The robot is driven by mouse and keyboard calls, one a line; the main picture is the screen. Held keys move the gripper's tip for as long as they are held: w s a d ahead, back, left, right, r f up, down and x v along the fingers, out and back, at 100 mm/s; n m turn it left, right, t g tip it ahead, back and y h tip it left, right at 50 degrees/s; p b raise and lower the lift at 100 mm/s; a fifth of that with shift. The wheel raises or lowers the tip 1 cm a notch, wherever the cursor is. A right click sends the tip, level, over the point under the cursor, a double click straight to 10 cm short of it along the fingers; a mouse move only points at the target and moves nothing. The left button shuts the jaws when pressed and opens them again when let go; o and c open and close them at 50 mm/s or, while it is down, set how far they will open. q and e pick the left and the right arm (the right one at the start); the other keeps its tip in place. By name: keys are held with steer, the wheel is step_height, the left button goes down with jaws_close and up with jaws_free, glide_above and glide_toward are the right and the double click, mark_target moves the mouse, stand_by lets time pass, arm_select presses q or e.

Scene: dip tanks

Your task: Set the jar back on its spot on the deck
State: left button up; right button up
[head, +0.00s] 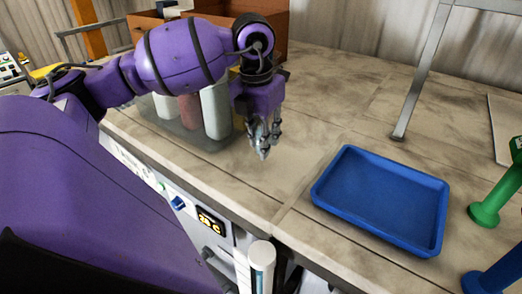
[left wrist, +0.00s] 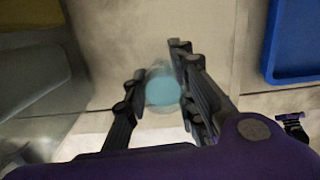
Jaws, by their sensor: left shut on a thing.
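A small clear jar with pale blue contents (left wrist: 163,90) shows in the left wrist view, between the two fingers of my left gripper (left wrist: 155,88). The fingers are shut on it from both sides. In the head view my left gripper (head: 263,148) points down over the deck (head: 310,120), left of the blue tray. There the fingers largely hide the jar, and I cannot tell whether its base touches the deck.
A blue tray (head: 335,216) lies on the deck to the right. A metal stand leg (head: 415,85) and a green dumbbell-shaped thing (head: 484,214) are farther right.

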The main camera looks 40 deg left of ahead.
arm_select(q)
steer(key=shift+w+f, duration=0.1)
steer(key=shift+f, duration=1.8)
steer(key=shift+f, duration=0.2)
steer(key=o, duration=1)
steer(key=r, duration=0.4)
steer(key=s+r, duration=0.1)
steer(key=r, duration=0.7)
steer(key=shift+s+d+r, duration=0.1)
steer(key=shift+s+r, duration=0.05)
steer(key=shift+r, duration=0.05)
